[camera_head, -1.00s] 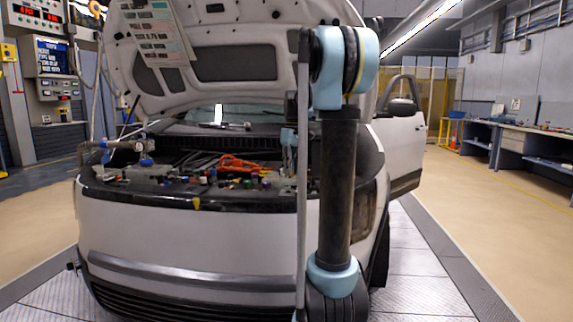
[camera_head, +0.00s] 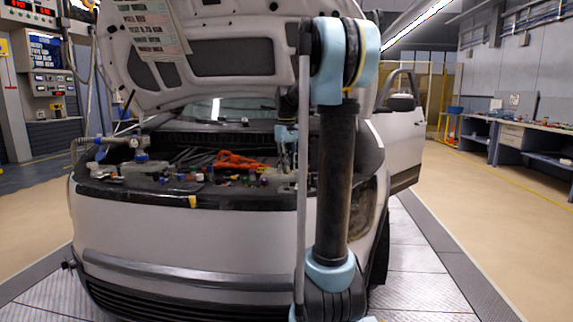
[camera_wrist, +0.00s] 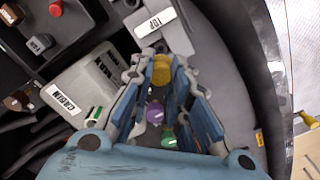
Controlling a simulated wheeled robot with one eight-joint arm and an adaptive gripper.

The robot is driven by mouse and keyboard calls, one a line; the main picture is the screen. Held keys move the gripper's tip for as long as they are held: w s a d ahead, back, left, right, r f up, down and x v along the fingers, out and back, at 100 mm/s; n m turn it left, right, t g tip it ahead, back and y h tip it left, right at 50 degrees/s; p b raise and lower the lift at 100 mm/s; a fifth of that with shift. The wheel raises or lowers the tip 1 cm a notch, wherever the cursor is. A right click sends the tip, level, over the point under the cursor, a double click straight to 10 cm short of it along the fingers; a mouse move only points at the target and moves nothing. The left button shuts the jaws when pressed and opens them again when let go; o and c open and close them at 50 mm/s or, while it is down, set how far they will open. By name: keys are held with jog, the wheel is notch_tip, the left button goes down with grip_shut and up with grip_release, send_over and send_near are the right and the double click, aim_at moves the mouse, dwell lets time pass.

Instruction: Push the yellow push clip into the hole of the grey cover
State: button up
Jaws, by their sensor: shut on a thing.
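My gripper (camera_wrist: 162,78) is shut on the yellow push clip (camera_wrist: 162,67), which sits between the fingertips in the wrist view. In the head view my gripper is at the right of the open engine bay, partly behind my arm, and the clip cannot be made out there. A dark grey panel (camera_wrist: 225,50) with a "TOP" label lies below and beyond the fingertips; I cannot tell whether it is the grey cover. No hole can be made out, and the clip looks apart from any surface.
Purple (camera_wrist: 155,112) and green (camera_wrist: 168,138) pieces show between the fingers. An orange-red part (camera_head: 238,161) lies in the bay. The raised hood (camera_head: 230,55) is overhead.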

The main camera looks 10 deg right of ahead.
jog(key=shift+f, duration=2.3)
jog(key=shift+s+f, duration=0.1)
jog(key=shift+f, duration=0.9)
jog(key=shift+r, duration=0.2)
dwell(0.3)
jog(key=shift+r, duration=0.5)
jog(key=shift+f, duration=0.7)
dwell(1.3)
jog(key=o, duration=0.9)
notch_tip(320, 180, up, 12)
jog(key=shift+a+f, duration=0.1)
